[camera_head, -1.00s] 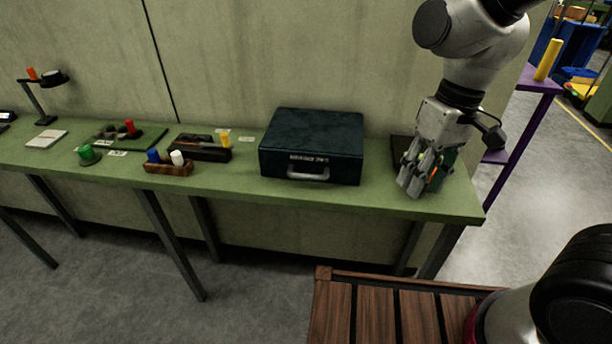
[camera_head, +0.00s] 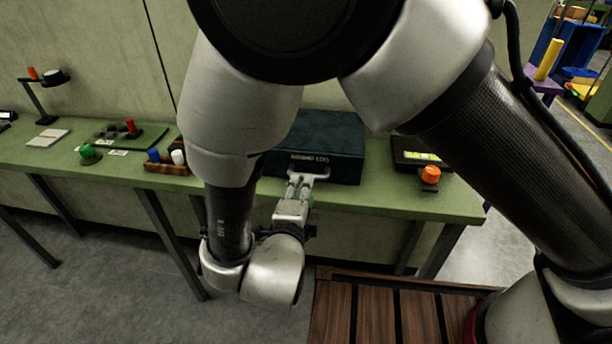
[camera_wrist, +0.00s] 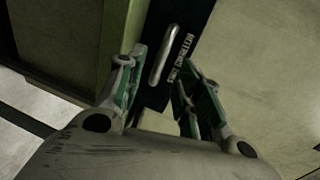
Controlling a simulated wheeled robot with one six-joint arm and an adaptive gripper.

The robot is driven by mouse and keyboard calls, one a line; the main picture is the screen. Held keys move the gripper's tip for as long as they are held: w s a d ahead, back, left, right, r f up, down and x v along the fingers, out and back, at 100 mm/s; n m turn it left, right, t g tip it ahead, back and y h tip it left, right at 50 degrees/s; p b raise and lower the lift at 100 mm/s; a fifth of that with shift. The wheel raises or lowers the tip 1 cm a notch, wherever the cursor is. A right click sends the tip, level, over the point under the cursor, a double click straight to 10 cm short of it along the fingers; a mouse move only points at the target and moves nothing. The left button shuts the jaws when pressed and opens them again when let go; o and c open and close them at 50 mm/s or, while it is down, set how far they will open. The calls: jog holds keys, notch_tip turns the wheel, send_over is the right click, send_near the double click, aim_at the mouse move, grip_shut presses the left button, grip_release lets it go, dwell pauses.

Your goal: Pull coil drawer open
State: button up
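The coil drawer is a dark green box (camera_head: 330,135) on the green table, with a pale label and a light metal handle (camera_head: 318,174) on its front. My gripper (camera_head: 300,180) is in front of this box, low by the handle. My arm hides the left part of the box. In the wrist view the dark drawer front (camera_wrist: 190,25) and its handle (camera_wrist: 163,56) lie ahead of my gripper (camera_wrist: 158,75). The two fingers are apart, with the handle roughly in line with the gap, nearer the left fingertip. I see no grip on the handle. The drawer looks shut.
An orange knob (camera_head: 431,174) stands by a dark tray at the right of the green table (camera_head: 400,203). A wooden block (camera_head: 166,168) with blue and white pegs is left of my arm. A slatted brown surface (camera_head: 375,312) lies in front.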

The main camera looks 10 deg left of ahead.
aim_at(306, 174)
jog(key=x, duration=0.8)
jog(key=shift+r, duration=0.1)
grip_shut()
